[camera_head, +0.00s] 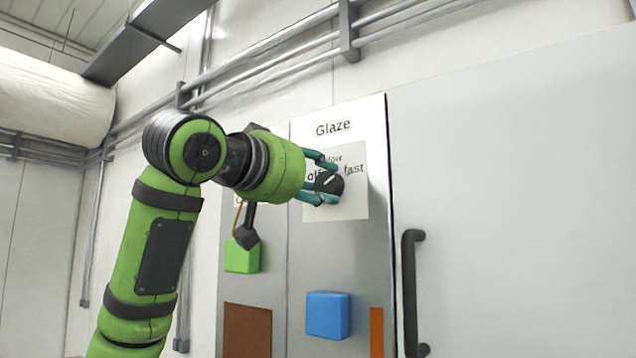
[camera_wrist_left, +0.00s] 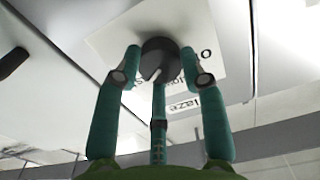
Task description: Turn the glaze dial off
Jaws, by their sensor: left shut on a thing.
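The glaze dial (camera_head: 330,184) is a round black knob with a white pointer mark, on a white plate (camera_head: 352,205) under the label "Glaze" (camera_head: 333,128). Around it are "off" at left, "low" above and "fast" at right. The pointer slants to the upper right, between "low" and "fast". My left gripper (camera_head: 326,181) has its teal fingers closed around the dial. The wrist view shows the dial (camera_wrist_left: 160,58) between the fingers of my left gripper (camera_wrist_left: 160,62), with the panel upside down. The fingers partly hide "off" and "low". My right gripper is out of view.
Below the dial are a blue block (camera_head: 328,315), a brown panel (camera_head: 247,330) and an orange strip (camera_head: 377,332). A green block (camera_head: 241,257) and a dark lever (camera_head: 247,232) sit left. A black handle (camera_head: 411,290) stands out from the grey door at right.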

